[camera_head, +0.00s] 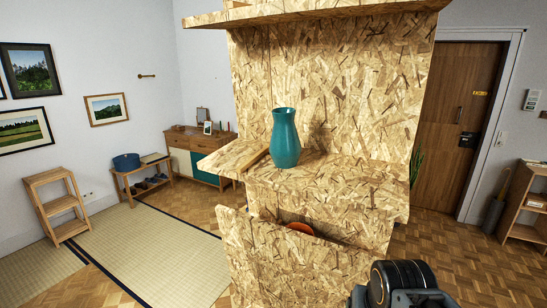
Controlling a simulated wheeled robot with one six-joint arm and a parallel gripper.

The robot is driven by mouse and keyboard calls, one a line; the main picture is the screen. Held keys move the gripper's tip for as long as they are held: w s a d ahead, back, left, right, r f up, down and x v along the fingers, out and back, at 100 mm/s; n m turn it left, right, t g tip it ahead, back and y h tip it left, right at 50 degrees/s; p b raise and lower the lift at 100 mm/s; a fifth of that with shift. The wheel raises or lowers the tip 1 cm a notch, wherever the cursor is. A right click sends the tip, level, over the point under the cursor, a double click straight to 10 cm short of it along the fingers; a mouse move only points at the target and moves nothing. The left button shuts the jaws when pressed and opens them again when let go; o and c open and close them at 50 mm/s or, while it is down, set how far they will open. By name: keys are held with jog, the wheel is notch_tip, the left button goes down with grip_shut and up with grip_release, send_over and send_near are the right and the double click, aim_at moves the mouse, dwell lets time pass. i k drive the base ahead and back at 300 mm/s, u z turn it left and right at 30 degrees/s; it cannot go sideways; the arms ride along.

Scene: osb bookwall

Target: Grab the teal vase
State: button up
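The teal vase (285,140) stands upright on the middle shelf (345,185) of an OSB shelf unit, near the shelf's left front. Part of my arm (400,285) shows at the bottom right edge, below and to the right of the vase and well apart from it. My gripper's fingers cannot be made out in this view.
An orange object (300,228) sits in the lower compartment. The shelf right of the vase is bare. Open floor (150,250) lies left.

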aim_at(285, 147)
jog(key=u, duration=3.9)
jog(key=k, duration=0.75)
jog(key=z, duration=1.35)
jog(key=i, duration=0.45)
jog(key=u, duration=0.1)
